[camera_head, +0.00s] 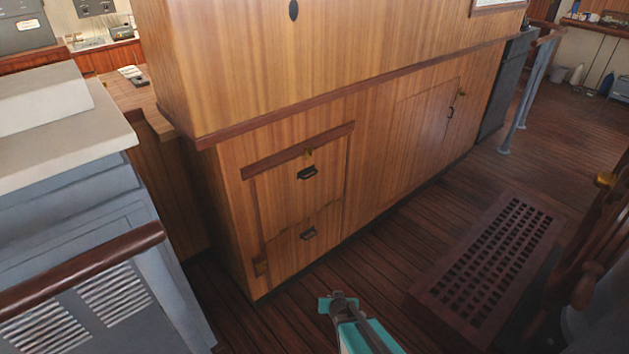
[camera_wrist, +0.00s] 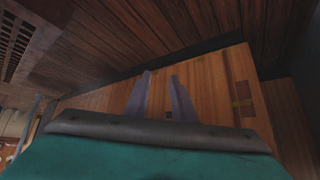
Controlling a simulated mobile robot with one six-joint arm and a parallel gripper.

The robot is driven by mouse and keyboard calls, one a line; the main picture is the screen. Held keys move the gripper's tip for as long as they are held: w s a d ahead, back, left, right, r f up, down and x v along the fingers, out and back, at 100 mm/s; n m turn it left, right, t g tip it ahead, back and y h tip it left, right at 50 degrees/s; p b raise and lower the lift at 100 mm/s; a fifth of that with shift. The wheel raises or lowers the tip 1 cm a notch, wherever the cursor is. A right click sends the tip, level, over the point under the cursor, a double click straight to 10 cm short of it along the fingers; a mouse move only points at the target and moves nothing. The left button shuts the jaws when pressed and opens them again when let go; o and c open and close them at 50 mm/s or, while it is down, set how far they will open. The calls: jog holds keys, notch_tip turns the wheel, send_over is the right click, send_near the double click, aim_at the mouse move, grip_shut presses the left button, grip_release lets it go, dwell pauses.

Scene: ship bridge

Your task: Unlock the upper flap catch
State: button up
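The upper flap (camera_head: 290,190) is set in the wooden cabinet's front in the head view and looks closed. A small brass catch (camera_head: 309,153) sits at its top edge, just above a dark pull handle (camera_head: 306,172). My gripper (camera_head: 338,300) is low in front of the cabinet, over the floor and apart from the flap. In the wrist view its two fingers (camera_wrist: 160,76) are spread and nothing shows held between them. The wrist view shows the wooden cabinet front (camera_wrist: 212,80) beyond the fingers; I cannot make out the upper catch there.
A cabinet door (camera_head: 425,120) is farther right. A slatted wooden grating (camera_head: 490,260) lies right of my gripper. A grey console (camera_head: 75,220) stands left. Floor between is clear.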

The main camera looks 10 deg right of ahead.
aim_at(309, 154)
jog(key=w+a+r+n+t+y+p, duration=0.25)
jog(key=w+r, duration=0.35)
jog(key=r, duration=0.3)
jog(key=w+a+r+n+t+y+p, duration=0.1)
jog(key=w+r+n+t+y, duration=0.1)
jog(key=w+r+y, duration=0.5)
jog(key=w+a+r+n+t+p, duration=0.2)
jog(key=w+r, duration=0.4)
jog(key=r, duration=0.6)
jog(key=w+d+r+n+p, duration=0.1)
jog(key=w+d+r+p, duration=0.1)
jog(key=d+r, duration=0.3)
jog(key=w+d+r+t+p, duration=0.1)
jog(key=d+r+p, duration=0.1)
jog(key=d+r, duration=0.4)
notch_tip(309, 154, up, 3)
jog(key=shift+w+f+n+y, duration=0.1)
jog(key=shift+w+n+y, duration=0.25)
jog(key=shift+w, duration=0.05)
jog(key=shift+p, duration=0.3)
jog(key=shift+p+x, duration=2.1)
jog(key=shift+x, duration=4.8)
grip_shut()
